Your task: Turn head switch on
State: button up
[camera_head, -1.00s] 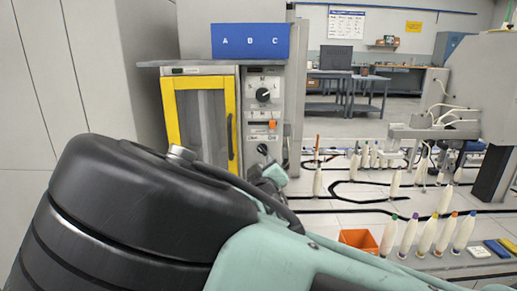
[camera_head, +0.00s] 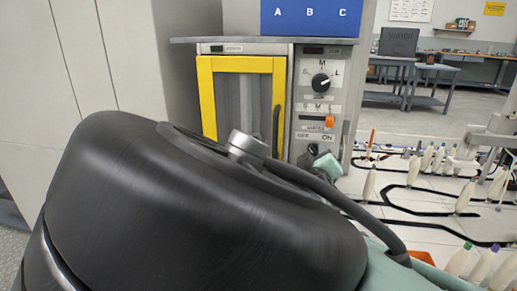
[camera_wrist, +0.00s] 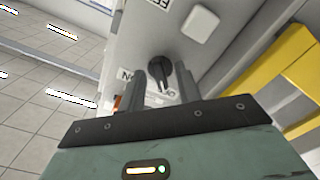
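The head switch seems to be the black rotary knob (camera_head: 313,150) low on the grey control panel, under the OFF and ON labels. In the wrist view the knob (camera_wrist: 160,72) shows close up, with an upside-down ON label to its left. My gripper (camera_wrist: 163,82) is open, its two dark fingers on either side of the knob; whether they touch it I cannot tell. In the head view my gripper (camera_head: 326,164) is small at the panel's lower edge, mostly hidden by my arm.
A second black knob (camera_head: 320,82) and an orange slider (camera_head: 330,121) sit higher on the panel. A yellow-framed door (camera_head: 205,95) is to the left, and a blue ABC box (camera_head: 310,18) is on top. White bobbins (camera_head: 369,182) stand on the right.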

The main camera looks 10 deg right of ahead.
grip_shut()
jog(key=shift+m, duration=0.3)
jog(key=m, duration=0.2)
jog(key=shift+m+p, duration=0.3)
jog(key=shift+m, duration=0.1)
jog(key=m, duration=0.4)
jog(key=shift+m+b, duration=0.3)
jog(key=shift+b, duration=0.05)
jog(key=m+b, duration=0.2)
jog(key=m, duration=0.2)
jog(key=shift+f, duration=0.1)
jog(key=shift+m+b, duration=1.5)
jog(key=shift+m, duration=0.5)
